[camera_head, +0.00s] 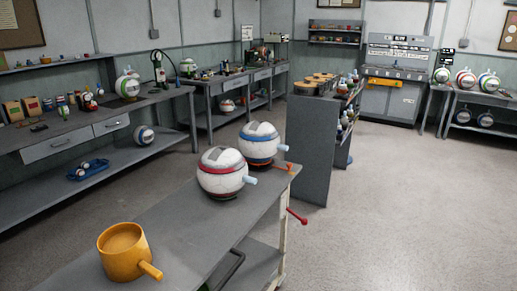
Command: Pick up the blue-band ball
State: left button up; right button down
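The blue-band ball (260,138) is white with a grey patch on top and a pale blue peg on its right. It sits near the far end of the grey workbench (190,225), close to the bench's far edge. A red-band ball (221,166) stands just in front of it and to its left, and seems to hide a small part of its lower left side. Neither of my grippers is in view.
An orange mug-shaped container (123,252) with a handle stands at the near left of the bench. A red-knobbed lever (298,217) sticks out at the right. The bench top between mug and balls is clear. A grey cabinet (312,150) stands behind.

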aim_at(258, 141)
jog(key=i+l+u, duration=0.1)
jog(key=i+l, duration=0.6)
jog(key=i+l+u, duration=0.1)
jog(key=i+l, duration=1.2)
jog(key=l, duration=0.25)
jog(key=i+j+u, duration=0.05)
